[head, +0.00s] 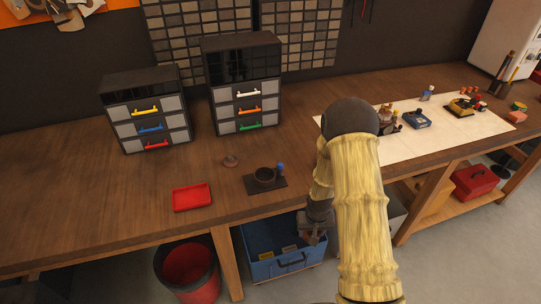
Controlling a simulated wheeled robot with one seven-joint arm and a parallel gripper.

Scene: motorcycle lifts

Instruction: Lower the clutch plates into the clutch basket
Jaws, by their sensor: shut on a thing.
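The clutch basket looks to be the dark round cup (264,176) standing upright on a dark base plate (254,187) near the table's front edge. A small blue knob (280,168) stands at its right. My gripper (312,236) hangs below my yellow-sleeved arm, to the right of the basket and lower in the picture. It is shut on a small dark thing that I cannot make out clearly. I cannot tell whether this is the clutch plates. A small brownish round piece (231,160) lies on the table behind and left of the basket.
A red tray (192,197) lies left of the base plate. Two drawer cabinets (146,112) (243,85) stand at the back. A white mat (478,128) with several parts lies at the right. A blue crate (289,269) and a red bin (187,270) stand below the table.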

